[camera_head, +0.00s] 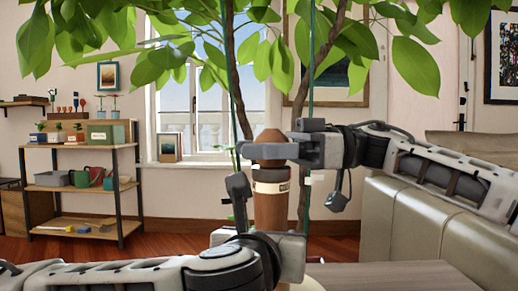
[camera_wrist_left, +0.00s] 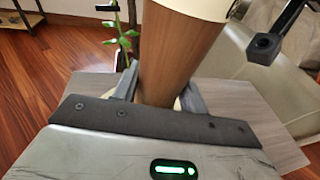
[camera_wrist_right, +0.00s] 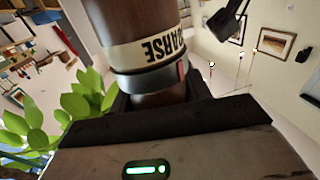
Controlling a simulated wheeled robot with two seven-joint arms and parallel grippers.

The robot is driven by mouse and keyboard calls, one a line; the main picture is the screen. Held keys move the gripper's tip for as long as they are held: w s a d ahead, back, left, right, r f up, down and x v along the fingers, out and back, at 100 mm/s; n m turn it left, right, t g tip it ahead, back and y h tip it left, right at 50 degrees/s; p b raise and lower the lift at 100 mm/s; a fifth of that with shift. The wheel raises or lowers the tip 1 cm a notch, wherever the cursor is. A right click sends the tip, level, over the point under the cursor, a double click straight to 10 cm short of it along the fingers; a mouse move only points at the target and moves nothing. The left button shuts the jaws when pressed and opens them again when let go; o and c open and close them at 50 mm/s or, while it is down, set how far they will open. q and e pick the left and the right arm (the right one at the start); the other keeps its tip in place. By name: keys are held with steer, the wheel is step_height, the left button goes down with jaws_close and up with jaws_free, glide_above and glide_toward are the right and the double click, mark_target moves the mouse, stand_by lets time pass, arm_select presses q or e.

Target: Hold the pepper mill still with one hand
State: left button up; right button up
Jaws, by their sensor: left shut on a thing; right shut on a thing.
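The pepper mill (camera_head: 270,205) is tall, brown and wood-like, with a rounded top and a cream band, and stands upright in the middle of the head view. My right gripper (camera_head: 268,151) is shut around its upper part, just below the top. In the right wrist view the mill (camera_wrist_right: 140,22) shows the band's lettering upside down, ending in "ARSE". My left gripper (camera_wrist_left: 160,92) is shut around the lower body of the mill (camera_wrist_left: 175,50) in the left wrist view.
A grey wood-look tabletop (camera_head: 400,276) lies below, and a pale sofa (camera_head: 420,222) stands at the right. A leafy plant (camera_head: 235,55) hangs close behind and above the mill. A shelf unit (camera_head: 80,187) with small items stands at the left, away from my arms.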

steer(key=shift+t, duration=0.3)
steer(key=m+t, duration=0.2)
steer(key=t, duration=0.1)
steer(key=m+t, duration=0.2)
steer(key=t, duration=0.1)
steer(key=m+t, duration=0.2)
steer(key=t, duration=0.1)
steer(key=shift+w+a+t+h, duration=0.1)
steer(key=shift+w+t+h, duration=0.2)
steer(key=m+t+h, duration=0.1)
steer(key=m+t, duration=0.1)
steer(key=t, duration=0.1)
steer(key=shift+w+m+h, duration=0.15)
steer(key=shift+m+h, duration=0.15)
steer(key=shift+m, duration=0.1)
steer(key=shift+w+m+t+h, duration=0.2)
steer(key=shift+m+t+h, duration=0.75)
steer(key=shift+t, duration=0.35)
steer(key=shift+d, duration=0.25)
steer(key=o, duration=1)
steer(key=shift+w, duration=0.1)
steer(key=shift+c, duration=0.2)
steer(key=shift+d, duration=0.15)
